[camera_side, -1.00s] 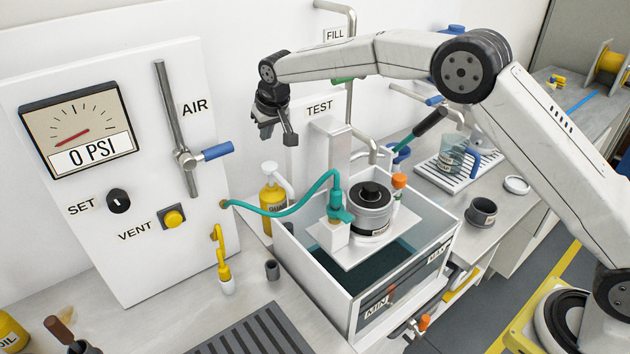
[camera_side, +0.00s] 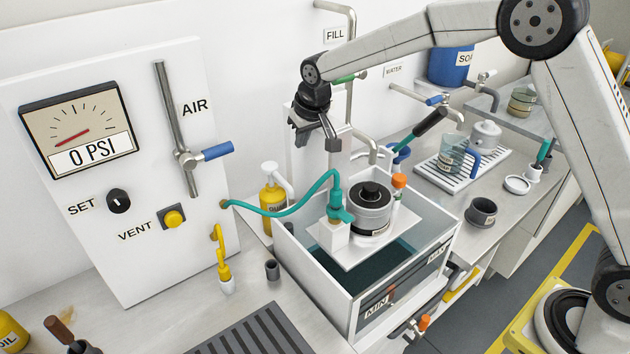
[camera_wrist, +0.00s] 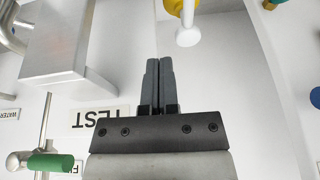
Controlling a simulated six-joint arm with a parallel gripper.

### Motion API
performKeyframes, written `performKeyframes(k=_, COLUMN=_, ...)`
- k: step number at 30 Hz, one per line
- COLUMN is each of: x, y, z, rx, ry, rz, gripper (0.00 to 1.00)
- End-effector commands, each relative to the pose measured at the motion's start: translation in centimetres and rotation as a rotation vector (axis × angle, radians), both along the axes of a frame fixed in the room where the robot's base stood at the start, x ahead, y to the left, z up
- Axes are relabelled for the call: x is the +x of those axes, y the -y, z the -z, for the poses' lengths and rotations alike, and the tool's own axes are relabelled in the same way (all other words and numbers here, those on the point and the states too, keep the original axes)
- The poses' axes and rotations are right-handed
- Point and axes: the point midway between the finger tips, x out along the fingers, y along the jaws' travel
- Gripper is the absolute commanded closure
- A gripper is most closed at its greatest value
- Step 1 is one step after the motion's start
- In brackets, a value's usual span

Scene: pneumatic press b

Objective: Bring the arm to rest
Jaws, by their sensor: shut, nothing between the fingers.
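My gripper (camera_side: 331,138) is in the air above the back of the water tank, in front of the white wall. In the wrist view its two fingers (camera_wrist: 158,82) lie side by side, shut, with nothing between them. In the side view the gripper points down, clear of the tank (camera_side: 335,290) and of the metal canister (camera_side: 370,212) on the white platform. My arm reaches in from the right, its elbow raised high.
The white panel (camera_side: 150,250) at left has a gauge (camera_side: 82,138) reading 0 PSI. A teal hose (camera_side: 280,211) runs from it to the tank fitting. A yellow bottle (camera_side: 272,195) stands behind the tank. Pipes and a green-handled FILL valve (camera_side: 345,79) are near my gripper.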

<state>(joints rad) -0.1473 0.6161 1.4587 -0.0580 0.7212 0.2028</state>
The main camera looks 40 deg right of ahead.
Motion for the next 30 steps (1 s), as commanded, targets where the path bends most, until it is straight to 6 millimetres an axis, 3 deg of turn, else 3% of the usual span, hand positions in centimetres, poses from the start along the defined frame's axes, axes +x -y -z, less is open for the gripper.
performKeyframes(k=15, x=-12.2, y=4.6, z=2.0, rx=-0.010, ry=-0.054, rz=-0.010, gripper=1.00)
performKeyframes(k=30, x=-25.7, y=7.4, z=5.1, rx=-0.016, ry=-0.103, rz=-0.015, gripper=1.00)
